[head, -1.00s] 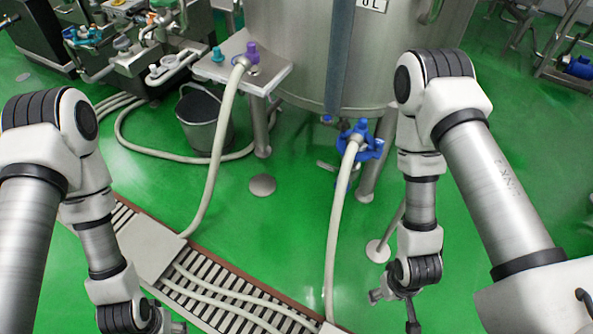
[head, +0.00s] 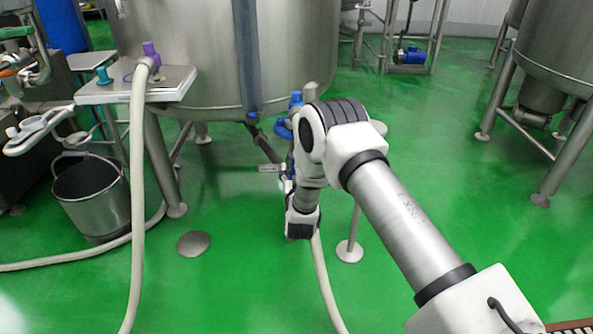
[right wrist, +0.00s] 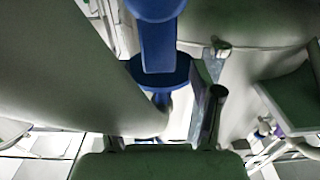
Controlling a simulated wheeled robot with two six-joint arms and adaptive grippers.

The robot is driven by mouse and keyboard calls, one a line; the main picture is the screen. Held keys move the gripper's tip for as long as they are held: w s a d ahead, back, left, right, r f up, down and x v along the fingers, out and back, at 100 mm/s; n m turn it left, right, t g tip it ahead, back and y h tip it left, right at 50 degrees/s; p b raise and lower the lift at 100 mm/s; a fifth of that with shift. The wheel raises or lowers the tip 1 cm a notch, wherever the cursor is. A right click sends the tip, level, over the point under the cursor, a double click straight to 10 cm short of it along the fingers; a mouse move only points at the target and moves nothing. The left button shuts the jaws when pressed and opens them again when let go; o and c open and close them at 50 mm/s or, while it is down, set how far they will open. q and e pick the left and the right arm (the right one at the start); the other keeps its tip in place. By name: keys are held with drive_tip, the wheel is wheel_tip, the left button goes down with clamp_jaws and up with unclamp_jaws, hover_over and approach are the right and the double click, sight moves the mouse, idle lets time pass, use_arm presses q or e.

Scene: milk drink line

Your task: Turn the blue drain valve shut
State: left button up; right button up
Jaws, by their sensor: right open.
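The blue drain valve (head: 283,128) sits under the big steel tank (head: 190,65), partly hidden behind my right arm in the head view. In the right wrist view its blue handle (right wrist: 158,42) comes down from the top edge, with a round blue part (right wrist: 165,72) behind it. My right gripper (right wrist: 163,125) is open and empty, close in front of the valve. One dark finger shows on the right; the other is mostly hidden by the pale hose (right wrist: 60,75). I cannot tell whether a finger touches the handle. My left gripper is out of view.
A steel bucket (head: 92,200) stands at the left below a small shelf (head: 135,88) on the tank. A pale hose (head: 137,200) runs from the shelf to the floor. Another tank (head: 550,55) stands at the right.

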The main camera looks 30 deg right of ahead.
drive_tip(key=b+x, duration=0.1)
drive_tip(key=x, duration=0.3)
drive_tip(key=shift+w+d+f, duration=0.1)
drive_tip(key=shift+f, duration=0.05)
clamp_jaws()
